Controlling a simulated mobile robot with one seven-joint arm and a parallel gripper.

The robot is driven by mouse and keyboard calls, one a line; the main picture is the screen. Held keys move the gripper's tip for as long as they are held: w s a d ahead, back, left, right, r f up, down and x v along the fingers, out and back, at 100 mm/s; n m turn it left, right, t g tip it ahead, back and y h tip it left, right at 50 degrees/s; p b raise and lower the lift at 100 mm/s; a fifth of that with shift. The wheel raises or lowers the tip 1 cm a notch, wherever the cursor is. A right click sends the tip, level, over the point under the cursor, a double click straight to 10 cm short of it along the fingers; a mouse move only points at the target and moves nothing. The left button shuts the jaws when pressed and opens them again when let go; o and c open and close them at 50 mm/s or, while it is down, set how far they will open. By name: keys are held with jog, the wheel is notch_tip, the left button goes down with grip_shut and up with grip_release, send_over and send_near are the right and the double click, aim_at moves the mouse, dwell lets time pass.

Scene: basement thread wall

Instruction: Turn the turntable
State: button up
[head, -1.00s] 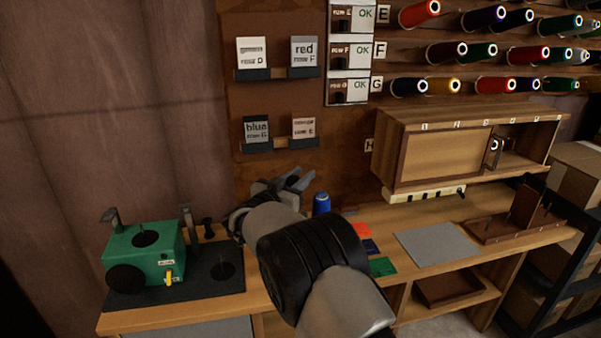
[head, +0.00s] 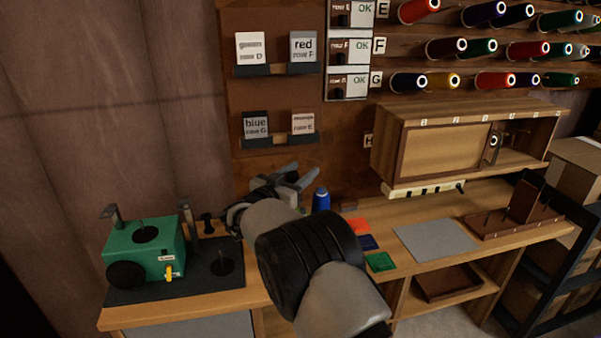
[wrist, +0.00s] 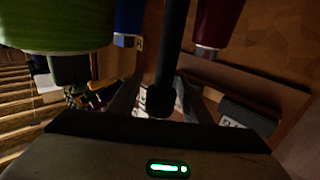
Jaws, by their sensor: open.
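I cannot make out the turntable's disc; my arm hides much of the bench there. In the wrist view a black post with a round end (wrist: 160,98) stands between my fingers. Around it are a large green spool (wrist: 55,25), a blue spool (wrist: 128,20) and a dark red spool (wrist: 218,22). I cannot tell whether these belong to the turntable. In the head view a blue spool (head: 321,200) stands just right of my gripper (head: 302,180), which is open, above the back of the bench. Contact with the post cannot be told.
A green machine (head: 145,250) with a yellow lever stands at the bench's left. Coloured swatches (head: 368,242) and a grey mat (head: 435,240) lie to the right. A cabinet (head: 435,155) hangs above. Card ledges (head: 280,143) are on the wall behind my gripper.

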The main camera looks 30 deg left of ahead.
jog(key=s, duration=1.7)
jog(key=shift+s+a+p, duration=0.2)
jog(key=shift+a+p, duration=0.05)
jog(key=shift+p, duration=0.05)
